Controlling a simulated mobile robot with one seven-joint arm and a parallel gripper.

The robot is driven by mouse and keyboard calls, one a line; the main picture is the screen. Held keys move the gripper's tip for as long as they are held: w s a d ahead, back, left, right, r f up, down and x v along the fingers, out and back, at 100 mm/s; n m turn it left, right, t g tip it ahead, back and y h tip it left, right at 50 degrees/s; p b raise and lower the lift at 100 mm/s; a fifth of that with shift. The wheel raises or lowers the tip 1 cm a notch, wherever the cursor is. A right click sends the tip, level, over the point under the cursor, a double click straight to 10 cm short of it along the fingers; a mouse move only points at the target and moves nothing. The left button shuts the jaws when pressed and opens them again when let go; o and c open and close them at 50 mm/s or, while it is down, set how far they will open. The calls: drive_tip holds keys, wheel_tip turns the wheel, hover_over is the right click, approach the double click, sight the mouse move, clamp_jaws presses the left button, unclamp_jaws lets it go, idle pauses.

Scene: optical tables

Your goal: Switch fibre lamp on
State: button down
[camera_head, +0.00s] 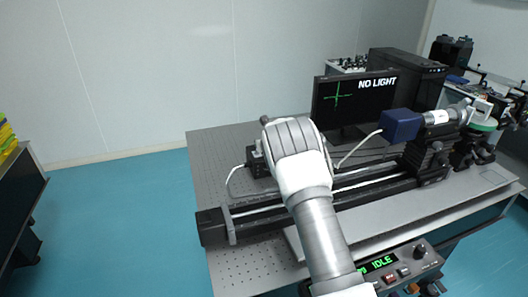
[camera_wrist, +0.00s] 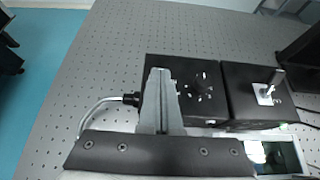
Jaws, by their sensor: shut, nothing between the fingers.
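In the wrist view two black boxes sit side by side on the perforated table. The left box (camera_wrist: 180,66) has a dial ringed by pale dots (camera_wrist: 201,87) and a grey cable at its left side. The right box (camera_wrist: 240,75) has a lever switch (camera_wrist: 268,90) on a silver plate. I cannot tell for sure which is the fibre lamp. My gripper (camera_wrist: 160,74) is shut and empty, over the left part of the left box; contact cannot be told. In the head view my arm hides most of the boxes; a black part (camera_head: 257,162) shows at its left.
A monitor (camera_head: 355,97) reads "NO LIGHT". A long rail (camera_head: 262,212) crosses the optical table (camera_head: 215,150). A blue module (camera_head: 401,125) stands at the right. A control panel (camera_head: 380,264) reading "IDLE" is at the front. The table's back left is clear.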

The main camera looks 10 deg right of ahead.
drive_tip(key=shift+w+a+r, duration=0.1)
drive_tip(key=shift+w+r, duration=0.2)
drive_tip(key=shift+w, duration=0.4)
drive_tip(key=shift+r, duration=0.15)
drive_tip(key=shift+r+p, duration=0.7)
drive_tip(key=shift+s, duration=0.15)
